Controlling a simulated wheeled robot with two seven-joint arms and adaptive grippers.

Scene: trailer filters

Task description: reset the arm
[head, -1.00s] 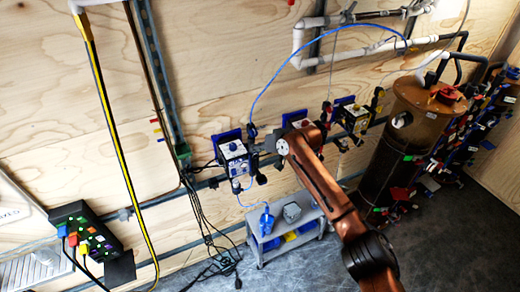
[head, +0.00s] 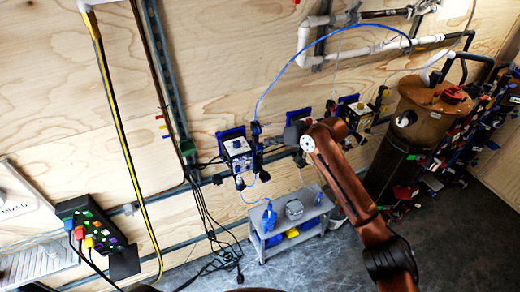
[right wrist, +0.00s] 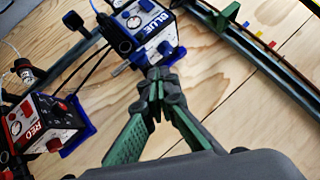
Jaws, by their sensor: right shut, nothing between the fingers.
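My right arm (head: 350,185) reaches up from the lower right in the head view, with its wrist near the wall. My right gripper (right wrist: 157,88) shows clearly in the right wrist view. Its green-padded fingers are shut together with nothing between them. In that view the fingertips overlap the lower edge of a box labelled BLUE (right wrist: 143,25); I cannot tell whether they touch it. A box labelled RED (right wrist: 38,125) is to the left. In the head view the blue-mounted box (head: 238,150) is left of my wrist. My left gripper is not in view.
A grey cart (head: 292,222) stands on the floor below the boxes. A brown cylindrical tank (head: 415,125) with hoses is at right. A power strip (head: 92,235) with plugs and a yellow-black striped pole (head: 120,140) are at left. Cables hang along the wall.

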